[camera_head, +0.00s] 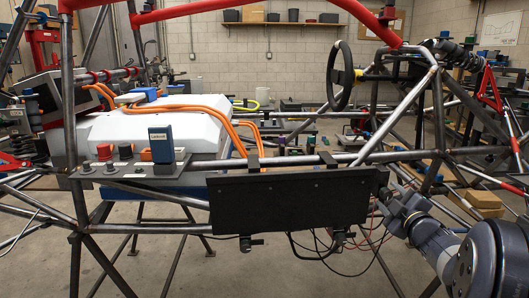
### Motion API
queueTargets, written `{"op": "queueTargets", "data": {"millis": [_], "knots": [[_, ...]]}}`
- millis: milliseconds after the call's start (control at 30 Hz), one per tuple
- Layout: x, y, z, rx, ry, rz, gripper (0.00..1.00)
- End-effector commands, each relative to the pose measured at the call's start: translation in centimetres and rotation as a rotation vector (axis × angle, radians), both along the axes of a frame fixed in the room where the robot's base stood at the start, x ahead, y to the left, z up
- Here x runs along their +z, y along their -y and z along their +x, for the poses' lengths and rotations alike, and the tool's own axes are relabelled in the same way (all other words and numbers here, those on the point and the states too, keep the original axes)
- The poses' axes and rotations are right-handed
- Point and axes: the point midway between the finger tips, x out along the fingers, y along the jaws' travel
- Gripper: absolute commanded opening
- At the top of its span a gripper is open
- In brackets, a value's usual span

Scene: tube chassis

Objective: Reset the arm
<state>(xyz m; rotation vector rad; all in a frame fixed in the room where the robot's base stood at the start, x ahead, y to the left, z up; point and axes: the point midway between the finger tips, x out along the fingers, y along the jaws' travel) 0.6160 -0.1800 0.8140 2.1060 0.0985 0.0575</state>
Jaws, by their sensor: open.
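My arm (439,246) comes in from the lower right corner, its large round grey and black joint nearest the camera. It reaches up and left toward the right end of a black panel (290,203) on the tube chassis. My gripper (385,191) is the small dark end of the arm, beside that panel end. It is open, but its fingers are hard to make out against the dark parts behind. I see nothing held in it. Whether it touches the panel or the tubes, I cannot tell.
Steel chassis tubes (145,187) cross the whole view, with a red bar (358,14) overhead. A white box (155,125) with orange cables sits at left. A steering wheel (339,76) stands behind the panel. Thin loose wires hang below the panel. Open floor (225,270) shows underneath.

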Motion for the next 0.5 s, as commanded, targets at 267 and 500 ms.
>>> {"op": "queueTargets", "data": {"millis": [267, 500], "knots": [[0.37, -0.02, -0.02, 0.000, -0.032, 0.312, 0.49], [0.29, -0.07, -0.03, 0.000, -0.058, 0.576, 0.49]]}}
